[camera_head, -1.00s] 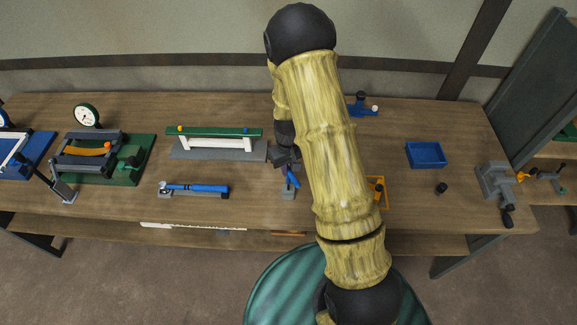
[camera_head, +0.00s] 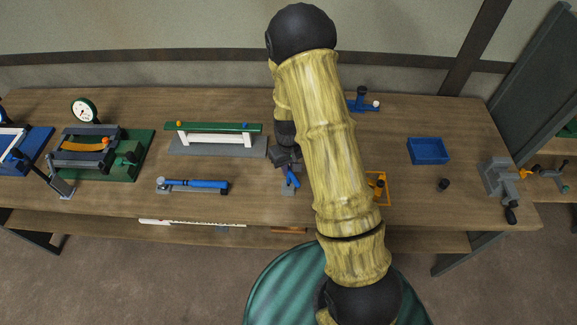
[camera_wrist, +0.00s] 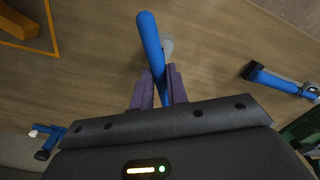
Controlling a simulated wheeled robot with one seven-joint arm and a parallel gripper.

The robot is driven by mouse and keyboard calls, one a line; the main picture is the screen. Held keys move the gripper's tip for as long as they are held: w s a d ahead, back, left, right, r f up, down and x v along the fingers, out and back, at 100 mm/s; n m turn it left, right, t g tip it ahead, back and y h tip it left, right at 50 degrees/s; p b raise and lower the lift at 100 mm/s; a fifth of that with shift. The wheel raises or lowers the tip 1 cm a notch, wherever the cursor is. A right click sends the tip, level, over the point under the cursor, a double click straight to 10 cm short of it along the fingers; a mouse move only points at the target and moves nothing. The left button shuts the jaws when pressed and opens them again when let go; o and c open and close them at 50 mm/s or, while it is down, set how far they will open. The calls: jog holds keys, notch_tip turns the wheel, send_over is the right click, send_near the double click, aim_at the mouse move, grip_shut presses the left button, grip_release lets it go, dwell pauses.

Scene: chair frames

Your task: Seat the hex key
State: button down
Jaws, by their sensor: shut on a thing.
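A blue-handled tool, which I take for the hex key, is in my gripper (camera_wrist: 160,92). In the wrist view its blue handle (camera_wrist: 151,42) stands out between the two dark fingers, which are shut on it. In the head view the blue handle (camera_head: 292,177) shows just below my gripper (camera_head: 286,160), tilted, over a small grey block (camera_head: 288,190). The pale end of a grey piece (camera_wrist: 167,46) shows behind the handle in the wrist view. The tool's far end is hidden, so I cannot tell whether it touches the block or sits in anything.
Left of my gripper lie another blue-handled tool (camera_head: 205,184) and a green-topped beam on white legs (camera_head: 213,128). To the right are an orange frame (camera_head: 385,176), a blue tray (camera_head: 428,151), a dark knob (camera_head: 443,185) and a grey vise (camera_head: 499,178).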

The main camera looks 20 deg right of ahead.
jog(key=shift+f, duration=0.35)
jog(key=c, duration=1.3)
grip_release()
jog(key=shift+r, duration=0.15)
notch_tip(320, 180, up, 17)
jog(key=b, duration=0.2)
jog(key=shift+b, duration=0.35)
jog(key=shift+r, duration=0.1)
jog(key=s+m+t, duration=0.2)
jog(key=s, duration=1.2)
jog(key=shift+s+r+t, duration=0.15)
jog(key=shift+r+t, duration=0.15)
jog(key=shift+r, duration=0.1)
